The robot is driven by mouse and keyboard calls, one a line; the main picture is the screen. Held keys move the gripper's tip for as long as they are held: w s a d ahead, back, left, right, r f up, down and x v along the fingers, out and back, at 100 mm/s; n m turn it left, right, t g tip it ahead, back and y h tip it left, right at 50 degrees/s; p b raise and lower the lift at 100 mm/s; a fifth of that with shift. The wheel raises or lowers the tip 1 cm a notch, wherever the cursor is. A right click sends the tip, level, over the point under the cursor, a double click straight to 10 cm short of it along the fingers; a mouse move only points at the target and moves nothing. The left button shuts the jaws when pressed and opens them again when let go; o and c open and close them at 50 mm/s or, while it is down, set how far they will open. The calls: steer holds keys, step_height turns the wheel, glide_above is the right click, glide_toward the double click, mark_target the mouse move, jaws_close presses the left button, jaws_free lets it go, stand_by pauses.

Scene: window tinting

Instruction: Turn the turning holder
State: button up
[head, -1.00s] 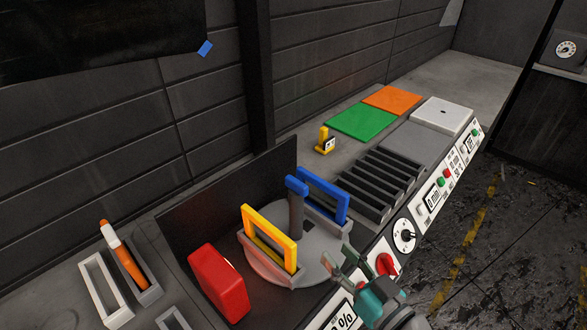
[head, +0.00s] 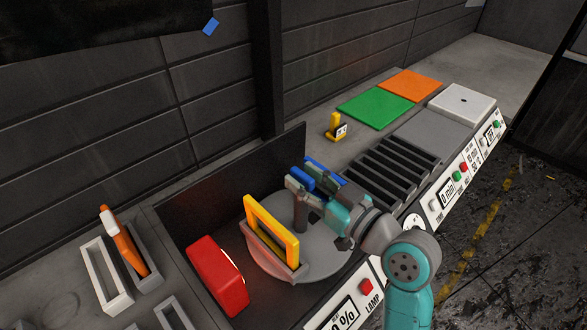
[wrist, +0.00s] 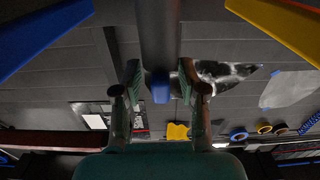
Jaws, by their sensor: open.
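The turning holder is a round grey disc (head: 320,258) with a grey post (head: 300,218) at its middle. A yellow frame (head: 272,238) stands upright on its near left side. A blue frame (head: 322,164) stands on its far side, mostly hidden by my gripper. My gripper (head: 300,176) is open at the top of the post. In the wrist view the post (wrist: 157,35) and its blue tip (wrist: 160,88) show between my two fingers (wrist: 159,92), with a gap on each side. Parts of the blue frame (wrist: 40,35) and yellow frame (wrist: 285,25) show above.
A red block (head: 217,275) stands left of the disc, beside a dark upright panel (head: 225,190). A slotted black rack (head: 390,175) is to the right. Green (head: 373,107) and orange (head: 411,86) squares lie further back. The control panel (head: 350,300) runs along the front.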

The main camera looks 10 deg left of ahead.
mark_target(293, 171)
steer(key=shift+x, duration=1.7)
jaws_close()
